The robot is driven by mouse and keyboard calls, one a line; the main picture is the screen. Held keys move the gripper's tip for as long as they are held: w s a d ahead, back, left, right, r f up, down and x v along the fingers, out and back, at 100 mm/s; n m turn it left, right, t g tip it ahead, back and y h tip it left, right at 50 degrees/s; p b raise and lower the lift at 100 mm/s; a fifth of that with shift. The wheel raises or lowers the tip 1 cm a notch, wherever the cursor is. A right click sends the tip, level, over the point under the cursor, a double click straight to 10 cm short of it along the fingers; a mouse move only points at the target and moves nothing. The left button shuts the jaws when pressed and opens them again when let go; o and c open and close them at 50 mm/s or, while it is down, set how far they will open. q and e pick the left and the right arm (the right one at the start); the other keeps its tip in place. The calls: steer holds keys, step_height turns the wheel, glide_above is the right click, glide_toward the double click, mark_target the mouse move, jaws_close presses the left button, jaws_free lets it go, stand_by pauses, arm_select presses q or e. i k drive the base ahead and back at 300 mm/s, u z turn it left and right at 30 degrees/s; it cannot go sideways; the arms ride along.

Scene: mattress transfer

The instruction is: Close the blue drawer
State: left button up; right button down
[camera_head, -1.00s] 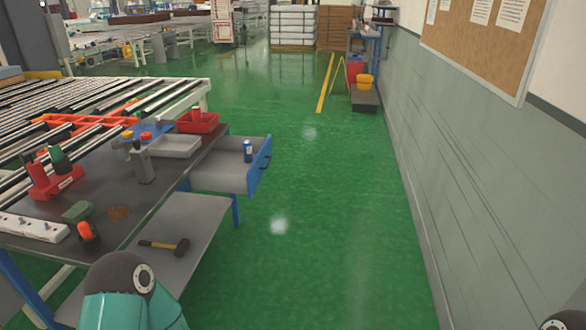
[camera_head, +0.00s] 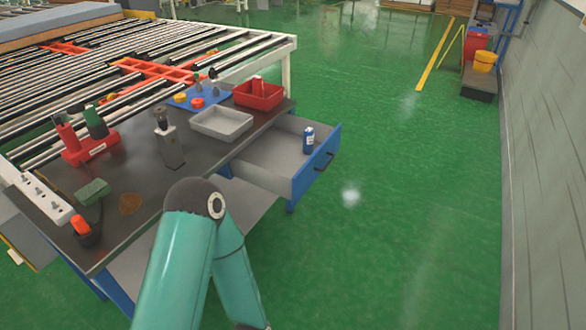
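The blue drawer (camera_head: 318,160) stands pulled out from the right side of the workbench (camera_head: 150,190). Its front panel is blue with a dark handle (camera_head: 324,161), and its inside is grey. A blue can (camera_head: 308,141) with a white label stands upright in the drawer near the front panel. One of my teal arms rises from the bottom of the view, in front of the bench, and bends down again short of the drawer. No gripper fingers show clearly; the end of this arm runs down to the bottom edge. The other arm is out of view.
On the bench are a grey tray (camera_head: 222,123), a red bin (camera_head: 259,95), a red tool holder (camera_head: 90,147), a power strip (camera_head: 42,200) and an orange-handled tool (camera_head: 85,230). A roller conveyor lies behind. Green floor right of the drawer is clear, up to the wall (camera_head: 545,150).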

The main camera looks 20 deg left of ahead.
mark_target(276, 162)
steer(key=u, duration=0.55)
steer(key=i, duration=1.1)
steer(key=u, duration=0.85)
steer(key=k, duration=0.7)
steer(key=u, duration=0.25)
steer(key=i, duration=0.75)
steer(key=z, duration=0.15)
